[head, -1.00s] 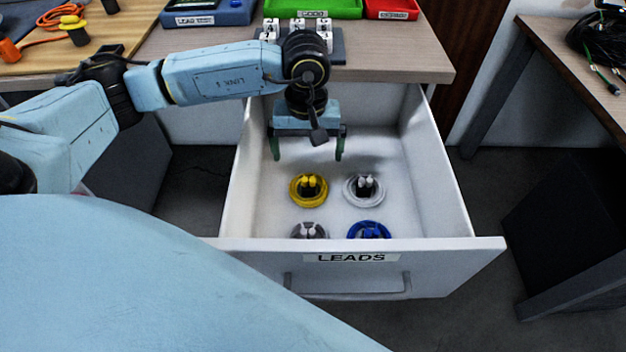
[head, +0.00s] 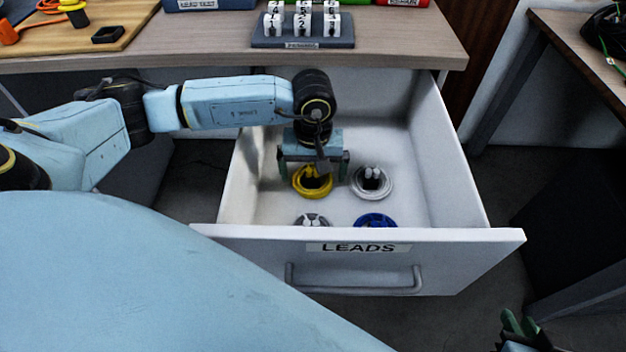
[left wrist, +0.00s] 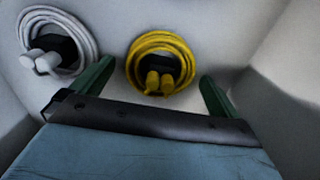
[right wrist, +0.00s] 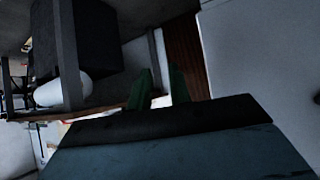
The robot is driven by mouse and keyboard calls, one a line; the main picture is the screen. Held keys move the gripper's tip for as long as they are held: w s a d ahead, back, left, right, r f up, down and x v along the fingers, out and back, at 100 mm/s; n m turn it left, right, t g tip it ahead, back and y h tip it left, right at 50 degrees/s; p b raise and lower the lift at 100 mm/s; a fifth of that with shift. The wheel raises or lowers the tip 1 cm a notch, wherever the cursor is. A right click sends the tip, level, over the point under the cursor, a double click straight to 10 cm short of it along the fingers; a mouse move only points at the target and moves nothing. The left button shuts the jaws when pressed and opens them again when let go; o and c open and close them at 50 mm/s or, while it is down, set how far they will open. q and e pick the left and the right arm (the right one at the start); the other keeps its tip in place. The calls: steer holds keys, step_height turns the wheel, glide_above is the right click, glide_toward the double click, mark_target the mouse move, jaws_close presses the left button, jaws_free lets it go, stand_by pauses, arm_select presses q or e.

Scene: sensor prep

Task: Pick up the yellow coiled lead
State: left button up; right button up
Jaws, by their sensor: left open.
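The yellow coiled lead (head: 312,190) lies flat in the open white drawer, back left of its group. It also shows in the left wrist view (left wrist: 184,52), with two yellow plugs and a dark middle. My left gripper (head: 313,168) is open above it, pointing down. In the left wrist view the fingers (left wrist: 158,74) stand on either side of the coil, apart from it. My right gripper (head: 516,326) is at the bottom right, outside the drawer.
A white coiled lead (head: 372,183) lies right beside the yellow one. A grey lead (head: 311,220) and a blue lead (head: 375,221) sit behind the drawer front (head: 450,250). Drawer walls surround the coils. A numbered block rack (head: 303,42) stands on the desk above.

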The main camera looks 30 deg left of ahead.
arm_select(q)
steer(key=shift+f, duration=0.35)
steer(key=shift+c, duration=0.3)
steer(key=c, duration=0.6)
steer(key=shift+c, duration=0.2)
